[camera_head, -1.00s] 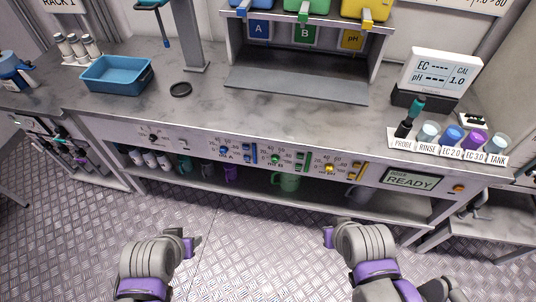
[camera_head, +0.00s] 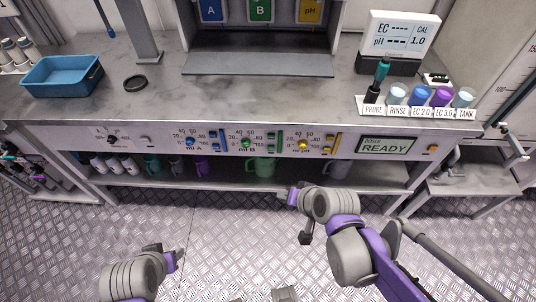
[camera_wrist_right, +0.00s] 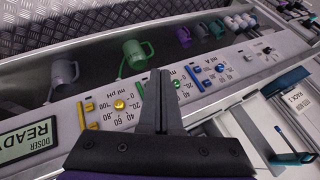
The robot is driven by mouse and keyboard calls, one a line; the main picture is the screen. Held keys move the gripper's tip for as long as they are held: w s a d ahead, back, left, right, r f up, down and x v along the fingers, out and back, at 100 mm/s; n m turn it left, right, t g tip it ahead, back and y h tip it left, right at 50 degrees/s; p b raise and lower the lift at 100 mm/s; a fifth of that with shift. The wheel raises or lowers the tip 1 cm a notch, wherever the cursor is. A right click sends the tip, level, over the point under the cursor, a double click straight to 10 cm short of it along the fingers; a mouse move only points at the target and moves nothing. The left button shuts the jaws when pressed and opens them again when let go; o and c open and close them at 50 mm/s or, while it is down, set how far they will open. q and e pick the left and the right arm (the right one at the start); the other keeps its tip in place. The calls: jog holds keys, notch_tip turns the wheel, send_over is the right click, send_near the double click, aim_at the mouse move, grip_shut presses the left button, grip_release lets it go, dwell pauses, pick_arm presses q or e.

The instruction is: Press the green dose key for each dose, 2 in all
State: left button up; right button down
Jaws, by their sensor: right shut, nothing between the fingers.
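The dosing panel runs along the front of the bench. Its green key strip (camera_head: 271,141) stands right of the green knob (camera_head: 246,144) in the head view. In the right wrist view the green knob (camera_wrist_right: 176,84) shows just right of my fingers, which seem to hide the green keys. My right gripper (camera_head: 290,193) is in front of and below the panel, apart from it; its fingers (camera_wrist_right: 160,82) are shut and empty. My left gripper (camera_head: 175,258) is low at the left, over the floor, its fingers too small to judge. The doser display (camera_head: 386,145) reads READY.
Blue controls (camera_head: 191,142) lie left of the green ones, yellow controls (camera_head: 303,145) right. A green mug (camera_head: 262,168) stands on the shelf below. On the bench are a blue tray (camera_head: 62,76), a black ring (camera_head: 135,82) and a cup rack (camera_head: 418,108).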

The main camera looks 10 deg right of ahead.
aim_at(271, 148)
pick_arm(q)
notch_tip(271, 148, down, 13)
jog(key=b, duration=1)
pick_arm(e)
jog(key=w+f+m+t+y, duration=0.2)
jog(key=w+f+m+t, duration=0.2)
jog(key=w+f+m, duration=0.8)
notch_tip(271, 148, down, 3)
jog(key=shift+w+d+f+t, duration=0.1)
jog(key=shift+w+d+t, duration=0.35)
jog(key=shift+w, duration=0.7)
pick_arm(q)
jog(key=shift+r, duration=0.15)
jog(key=shift+s+r, duration=0.1)
jog(key=shift+r, duration=0.2)
pick_arm(e)
jog(key=w+d, duration=0.2)
jog(key=w, duration=0.6)
jog(key=shift+w+d, duration=0.2)
jog(key=shift+w, duration=0.15)
jog(key=shift+w+d, duration=0.1)
jog(key=shift+w, duration=0.15)
